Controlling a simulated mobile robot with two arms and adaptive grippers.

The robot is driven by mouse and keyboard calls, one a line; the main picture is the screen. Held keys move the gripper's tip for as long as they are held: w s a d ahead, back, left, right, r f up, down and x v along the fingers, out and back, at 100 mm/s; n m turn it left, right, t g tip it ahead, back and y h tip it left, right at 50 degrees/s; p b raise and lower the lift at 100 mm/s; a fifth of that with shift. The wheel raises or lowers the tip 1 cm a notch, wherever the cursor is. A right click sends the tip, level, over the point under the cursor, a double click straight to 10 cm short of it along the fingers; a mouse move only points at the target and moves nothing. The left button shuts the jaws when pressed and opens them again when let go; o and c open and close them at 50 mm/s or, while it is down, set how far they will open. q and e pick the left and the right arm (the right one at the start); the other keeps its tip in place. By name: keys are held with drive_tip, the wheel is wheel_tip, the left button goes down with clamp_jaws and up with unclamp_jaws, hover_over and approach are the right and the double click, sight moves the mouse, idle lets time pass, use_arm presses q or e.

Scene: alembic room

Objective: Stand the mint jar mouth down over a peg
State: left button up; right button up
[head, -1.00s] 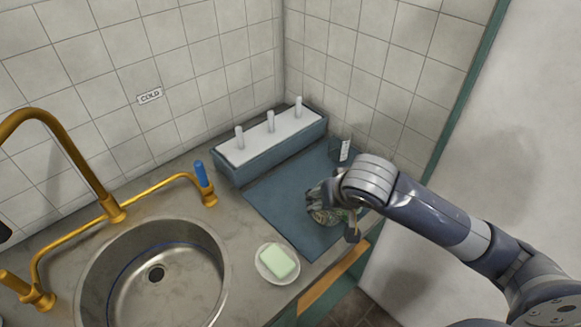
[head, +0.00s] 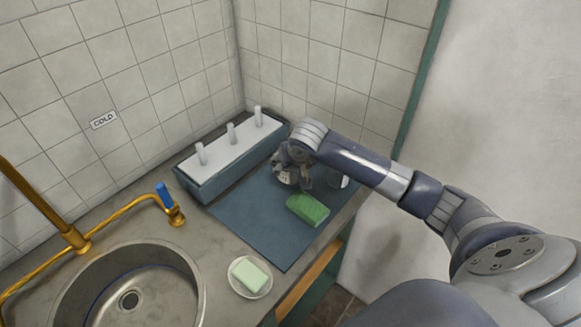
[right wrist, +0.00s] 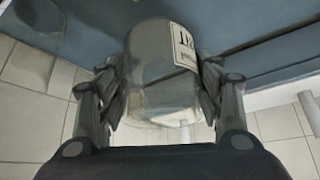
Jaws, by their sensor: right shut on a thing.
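My right gripper (head: 292,172) is shut on a clear glass jar (right wrist: 160,75) above the dark blue mat. The jar has a white label (right wrist: 185,48), cut off by a finger, so I cannot read its whole word. I cannot tell which end is its mouth. In the right wrist view my gripper (right wrist: 160,88) has one finger on each side of the jar. Three white pegs, left (head: 200,153), middle (head: 231,133) and right (head: 258,116), stand upright and bare on a blue-grey rack with a white top (head: 222,148). My left gripper is out of view.
A green sponge (head: 308,209) lies on the mat (head: 260,225). Another glass jar (head: 338,181) stands behind my right arm, partly hidden. A soap dish (head: 262,290) with pale soap (head: 250,275), a sink (head: 130,300) and brass taps (head: 75,238) are at left. Tiled walls close the back.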

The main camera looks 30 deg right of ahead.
drive_tip(key=shift+w+d+f, duration=0.15)
drive_tip(key=shift+w+d, duration=0.15)
drive_tip(key=shift+w, duration=0.1)
wheel_tip(320, 180, down, 2)
drive_tip(key=shift+f+p, duration=0.1)
drive_tip(key=shift+p, duration=0.45)
drive_tip(key=shift+f, duration=0.55)
drive_tip(key=shift+f, duration=0.1)
drive_tip(key=o, duration=1.5)
drive_tip(key=shift+c, duration=0.2)
drive_tip(key=b+v, duration=0.1)
drive_tip(key=v, duration=1.1)
